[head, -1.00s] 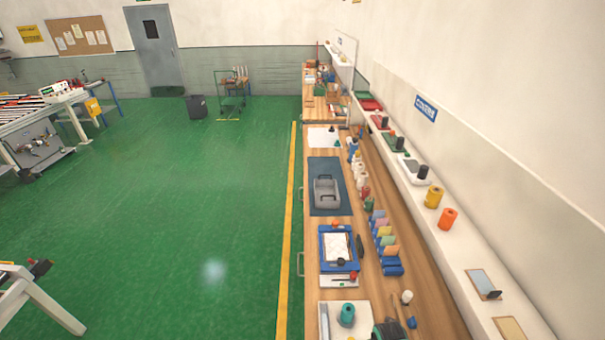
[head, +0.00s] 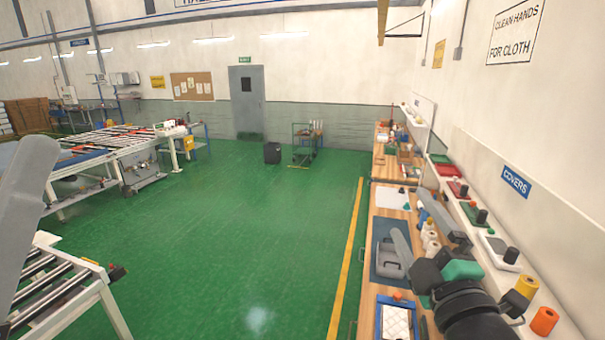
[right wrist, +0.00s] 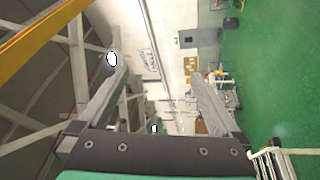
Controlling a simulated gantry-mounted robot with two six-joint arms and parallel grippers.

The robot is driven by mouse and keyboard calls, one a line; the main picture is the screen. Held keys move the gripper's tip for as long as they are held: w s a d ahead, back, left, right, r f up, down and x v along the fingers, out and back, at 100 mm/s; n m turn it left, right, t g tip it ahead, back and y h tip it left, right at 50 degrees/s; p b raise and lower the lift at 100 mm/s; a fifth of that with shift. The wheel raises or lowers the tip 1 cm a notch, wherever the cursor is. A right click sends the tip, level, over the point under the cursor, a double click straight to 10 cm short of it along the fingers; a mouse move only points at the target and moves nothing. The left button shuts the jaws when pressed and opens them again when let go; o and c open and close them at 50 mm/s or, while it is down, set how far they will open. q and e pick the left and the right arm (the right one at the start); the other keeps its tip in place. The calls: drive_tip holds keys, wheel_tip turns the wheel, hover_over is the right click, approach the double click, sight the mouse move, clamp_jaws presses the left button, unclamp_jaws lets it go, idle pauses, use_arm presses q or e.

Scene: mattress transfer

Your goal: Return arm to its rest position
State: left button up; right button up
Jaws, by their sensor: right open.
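My right arm reaches in from the lower right of the head view, over the workbench. Its gripper (head: 409,212) is open, with two grey fingers spread apart and nothing between them. The right wrist view also shows the gripper (right wrist: 160,78) with its fingers apart and empty; the hall lies sideways behind them. In the head view the fingers overlap the dark mat and bench items; I cannot tell the height above them. A large grey part of mine crosses the left edge of the head view. I cannot make out a left gripper.
The wooden bench (head: 384,197) runs along the right wall, with a grey tray (head: 390,268), a blue-framed board (head: 397,322) and spools. A wall shelf (head: 470,205) holds more items. A roller frame (head: 62,290) and a conveyor table (head: 105,150) stand left. The green floor (head: 230,230) between is open.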

drive_tip(key=s+r+m+t+y, duration=0.1)
drive_tip(key=s+r+m+t, duration=0.6)
drive_tip(key=s+r+m, duration=0.7)
drive_tip(key=s+r, duration=0.2)
drive_tip(key=s, duration=0.4)
drive_tip(key=shift+s+r+m, duration=0.35)
drive_tip(key=shift+m, duration=0.05)
drive_tip(key=shift+d, duration=0.1)
